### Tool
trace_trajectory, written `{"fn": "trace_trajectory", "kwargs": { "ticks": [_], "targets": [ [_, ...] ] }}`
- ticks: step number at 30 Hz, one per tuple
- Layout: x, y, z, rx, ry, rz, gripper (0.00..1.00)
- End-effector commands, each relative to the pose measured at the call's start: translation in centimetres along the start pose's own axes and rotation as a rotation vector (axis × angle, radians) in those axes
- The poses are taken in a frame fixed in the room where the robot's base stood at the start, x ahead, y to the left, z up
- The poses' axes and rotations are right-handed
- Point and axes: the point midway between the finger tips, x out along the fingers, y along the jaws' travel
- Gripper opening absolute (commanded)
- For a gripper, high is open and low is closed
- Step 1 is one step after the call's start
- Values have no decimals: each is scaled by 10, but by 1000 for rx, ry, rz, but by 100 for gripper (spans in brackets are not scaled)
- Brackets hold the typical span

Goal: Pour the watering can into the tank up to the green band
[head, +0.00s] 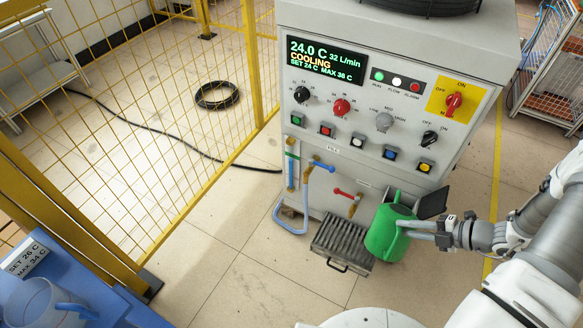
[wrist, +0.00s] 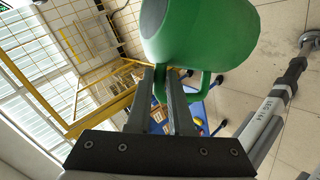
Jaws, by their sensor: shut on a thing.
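In the wrist view, the fingers (wrist: 174,92) close around the handle (wrist: 205,88), with the can body (wrist: 200,30) beyond. The can's spout is hidden, and I see no water stream. The tank's sight tube (head: 291,172) is on the cabinet's lower left, with a green band (head: 292,155) near its upper part and blue below. The exact level is too small to read.
The cabinet display (head: 327,58) reads 24.0 C, COOLING. A black flap (head: 432,203) sticks out just right of the can. A grated drip tray (head: 343,243) is at the cabinet's foot, left of the can. A yellow mesh fence (head: 150,130) stands left; a blue bench (head: 80,290) is lower left.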

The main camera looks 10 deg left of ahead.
Motion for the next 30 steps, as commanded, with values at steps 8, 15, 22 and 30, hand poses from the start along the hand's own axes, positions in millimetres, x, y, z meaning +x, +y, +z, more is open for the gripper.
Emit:
{"fn": "trace_trajectory", "kwargs": {
  "ticks": [8,15,22,30],
  "targets": [
    [7,-12,-2,-34,-22,20,0],
    [10,-19,-4,-66,-41,33,0],
    [10,-18,-5,-71,-42,34,0],
    [14,-25,-4,-85,-51,42,0]
  ]
}}
